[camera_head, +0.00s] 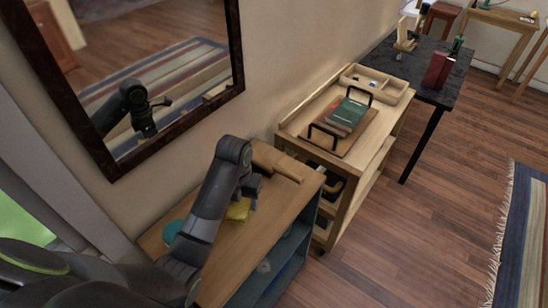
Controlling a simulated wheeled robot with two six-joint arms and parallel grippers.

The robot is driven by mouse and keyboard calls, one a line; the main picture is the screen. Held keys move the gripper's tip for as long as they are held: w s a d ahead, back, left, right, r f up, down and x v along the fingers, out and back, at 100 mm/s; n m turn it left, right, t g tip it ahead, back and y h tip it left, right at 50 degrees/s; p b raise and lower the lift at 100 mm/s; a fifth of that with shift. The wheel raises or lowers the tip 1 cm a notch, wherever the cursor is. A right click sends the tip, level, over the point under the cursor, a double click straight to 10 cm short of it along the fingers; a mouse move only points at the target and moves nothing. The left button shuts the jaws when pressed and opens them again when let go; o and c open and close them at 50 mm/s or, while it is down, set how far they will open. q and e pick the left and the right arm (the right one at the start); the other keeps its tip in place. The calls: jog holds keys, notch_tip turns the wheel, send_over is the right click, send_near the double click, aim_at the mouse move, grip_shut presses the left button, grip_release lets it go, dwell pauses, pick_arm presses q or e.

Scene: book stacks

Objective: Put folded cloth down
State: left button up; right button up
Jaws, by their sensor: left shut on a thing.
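The folded cloth (238,210) is a small yellow piece just below my left gripper (248,193), over the wooden top of the low shelf unit (250,241). My left gripper is shut on the cloth; its fingers are mostly hidden behind my own wrist. I cannot tell whether the cloth touches the shelf top. My right gripper is not in view.
A wooden board (275,160) lies behind my gripper, and a teal round thing (172,231) is left of my arm. A wooden cart (364,158) holding a tray with books stands beyond. A mirror (150,75) hangs on the wall close by. The shelf top's front is bare.

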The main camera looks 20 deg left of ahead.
pick_arm(q)
notch_tip(320, 180, up, 4)
jog(key=p, duration=0.2)
jog(key=shift+f+p, duration=0.25)
jog(key=shift+p, duration=0.05)
notch_tip(320, 180, down, 6)
jog(key=b, duration=0.5)
jog(key=shift+r+b, duration=0.2)
jog(key=shift+b, duration=0.1)
notch_tip(320, 180, down, 4)
jog(key=shift+f, duration=0.15)
jog(key=shift+f, duration=0.25)
jog(key=o, duration=1)
jog(key=shift+r, duration=0.1)
